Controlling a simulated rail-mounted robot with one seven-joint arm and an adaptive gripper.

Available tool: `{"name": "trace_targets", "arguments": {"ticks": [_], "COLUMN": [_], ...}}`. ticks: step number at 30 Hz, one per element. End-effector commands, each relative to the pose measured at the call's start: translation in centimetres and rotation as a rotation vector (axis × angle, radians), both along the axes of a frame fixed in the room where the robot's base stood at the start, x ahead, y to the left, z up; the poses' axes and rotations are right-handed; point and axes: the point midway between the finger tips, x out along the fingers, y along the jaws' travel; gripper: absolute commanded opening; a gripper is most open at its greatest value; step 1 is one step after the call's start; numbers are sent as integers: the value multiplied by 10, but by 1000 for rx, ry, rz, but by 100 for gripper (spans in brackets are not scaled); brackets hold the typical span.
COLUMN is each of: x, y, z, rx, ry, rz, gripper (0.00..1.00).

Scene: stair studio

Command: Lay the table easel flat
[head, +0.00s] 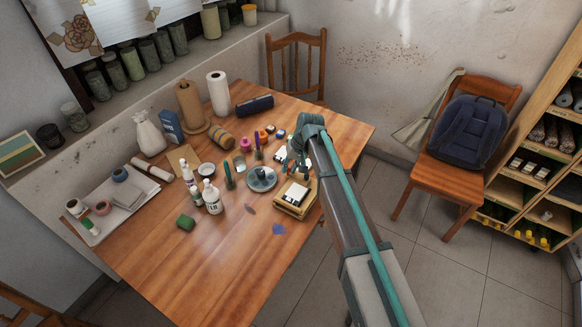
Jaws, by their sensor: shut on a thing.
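The table easel (294,198) appears to be the small wooden frame with a white panel near the table's right side. It looks low on the tabletop; its exact tilt is hard to tell from above. My gripper (292,170) is at the easel's far edge, shut on what appears to be part of it. My arm comes in from the lower right and hides some of the table beyond. The fingertips are small and the exact grip point is unclear.
The wooden table (170,260) is clear at the front. A round grey dish (262,179), white bottles (212,197) and paint pots stand left of the easel. A paper towel roll (218,93) stands at the back. A chair with a blue backpack (468,132) is at right.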

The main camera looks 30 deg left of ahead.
Motion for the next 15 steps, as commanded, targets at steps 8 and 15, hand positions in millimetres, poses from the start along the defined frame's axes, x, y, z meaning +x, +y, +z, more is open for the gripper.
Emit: {"name": "trace_targets", "arguments": {"ticks": [8, 15], "x": [4, 4], "y": [0, 0], "z": [-2, -2], "rx": [-1, -1], "ry": [-8, -9], "rz": [-2, -4], "gripper": [0, 31]}}
